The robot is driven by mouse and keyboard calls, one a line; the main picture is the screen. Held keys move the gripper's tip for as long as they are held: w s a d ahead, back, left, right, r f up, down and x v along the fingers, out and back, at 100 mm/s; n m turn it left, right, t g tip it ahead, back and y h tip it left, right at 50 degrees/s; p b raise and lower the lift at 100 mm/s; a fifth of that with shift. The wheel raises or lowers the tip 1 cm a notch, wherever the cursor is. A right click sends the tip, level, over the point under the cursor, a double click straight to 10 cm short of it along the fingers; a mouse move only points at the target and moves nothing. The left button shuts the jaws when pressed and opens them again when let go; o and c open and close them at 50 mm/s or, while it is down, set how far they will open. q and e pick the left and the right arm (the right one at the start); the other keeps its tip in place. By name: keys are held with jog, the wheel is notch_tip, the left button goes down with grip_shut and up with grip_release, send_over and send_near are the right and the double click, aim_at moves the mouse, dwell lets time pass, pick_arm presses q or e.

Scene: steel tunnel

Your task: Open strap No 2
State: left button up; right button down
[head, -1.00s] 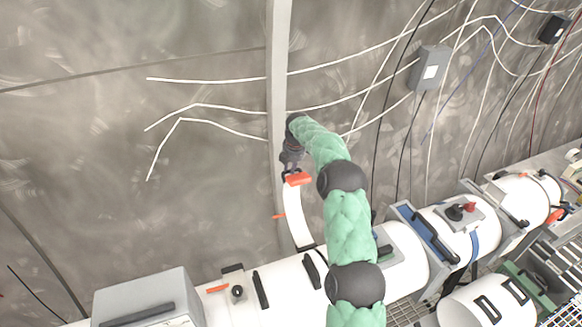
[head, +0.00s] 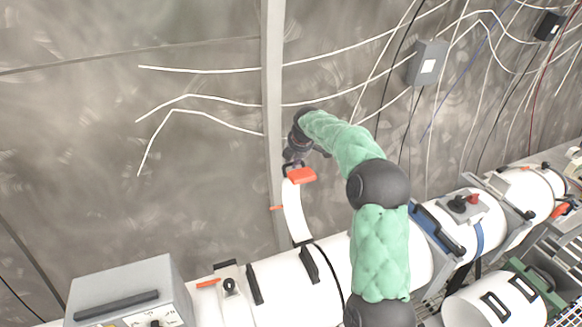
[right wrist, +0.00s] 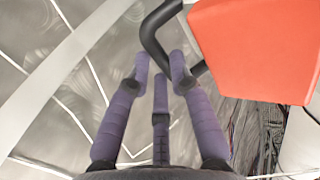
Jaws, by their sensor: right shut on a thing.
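A white strap (head: 293,212) stands up from the white pipe (head: 285,283) in the head view, its lower end at the pipe's top. An orange block (head: 302,175) is at its upper end; it also fills the upper right of the right wrist view (right wrist: 262,45). My right gripper (head: 292,163) is at this upper end. In the right wrist view my purple fingers (right wrist: 160,80) are shut on the bent black handle (right wrist: 152,32) beside the block. No strap number is readable. My left gripper is out of view.
A grey box with a black handle (head: 125,290) stands at the lower left. Black clips and a blue strap (head: 478,238) sit along the pipe. The grey wall with loose white cables and a vertical post (head: 272,80) rises close behind.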

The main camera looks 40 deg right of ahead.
aim_at(300, 176)
jog(key=shift+t, duration=0.3)
jog(key=s+b, duration=0.1)
jog(key=s+a+r+b, duration=0.1)
jog(key=s, duration=0.2)
jog(key=shift+s+a+r+b, duration=0.25)
jog(key=shift+s+r+b, duration=0.05)
jog(key=shift+s+b, duration=0.1)
jog(key=shift+s+a+r, duration=0.1)
jog(key=shift+s+a, duration=0.05)
jog(key=shift+s, duration=0.2)
jog(key=c, duration=1.1)
grip_release()
jog(key=v, duration=1.1)
jog(key=shift+r, duration=0.4)
